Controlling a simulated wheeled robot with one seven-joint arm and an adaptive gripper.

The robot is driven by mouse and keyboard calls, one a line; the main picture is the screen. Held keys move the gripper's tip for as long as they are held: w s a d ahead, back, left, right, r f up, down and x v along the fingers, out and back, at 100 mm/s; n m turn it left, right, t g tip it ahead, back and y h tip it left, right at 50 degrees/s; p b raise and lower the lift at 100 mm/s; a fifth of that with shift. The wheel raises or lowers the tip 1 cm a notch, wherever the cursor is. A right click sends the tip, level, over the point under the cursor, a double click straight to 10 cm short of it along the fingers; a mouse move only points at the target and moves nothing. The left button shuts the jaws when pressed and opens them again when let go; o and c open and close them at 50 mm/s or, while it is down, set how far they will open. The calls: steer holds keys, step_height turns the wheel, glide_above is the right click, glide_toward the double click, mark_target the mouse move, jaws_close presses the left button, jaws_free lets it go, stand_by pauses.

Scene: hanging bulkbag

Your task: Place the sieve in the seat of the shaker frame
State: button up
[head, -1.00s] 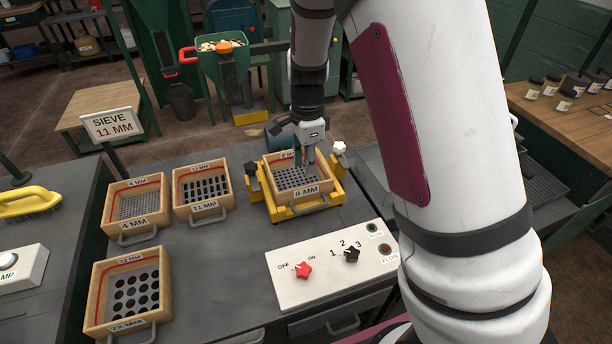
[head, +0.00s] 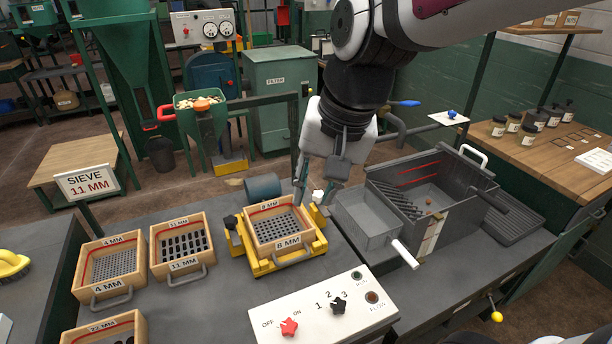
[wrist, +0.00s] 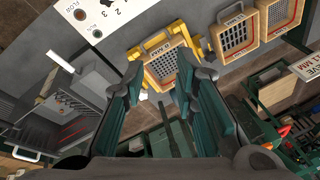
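The yellow shaker frame (head: 262,268) stands on the grey bench. A wooden sieve labelled 8 MM (head: 279,226) sits in it; the wrist view shows this sieve too (wrist: 164,66). A sign (head: 88,182) reads SIEVE 11 MM. The 11 MM sieve (head: 181,246), with slotted holes, lies on the bench left of the frame. The 4 MM sieve (head: 110,268) lies left of that, and the 22 MM sieve (head: 105,330) is nearer, partly cut off. My gripper (head: 318,190) is above the frame's right side, fingers apart and empty; the wrist view shows both fingers spread (wrist: 158,78).
A control panel (head: 325,312) with red and black knobs lies in front of the frame. Grey metal bins (head: 430,205) with a white handle stand to the right. A blue-grey cylinder (head: 263,187) is behind the frame. Bare bench shows between the 11 MM sieve and the frame.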

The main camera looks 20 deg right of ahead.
steer(key=s+d+r+n+t+h, duration=0.1)
steer(key=s+r+n, duration=0.1)
steer(key=s+n, duration=0.4)
steer(key=s, duration=0.3)
steer(key=shift+s+t, duration=0.2)
steer(key=shift+t, duration=0.2)
steer(key=shift+o, duration=0.4)
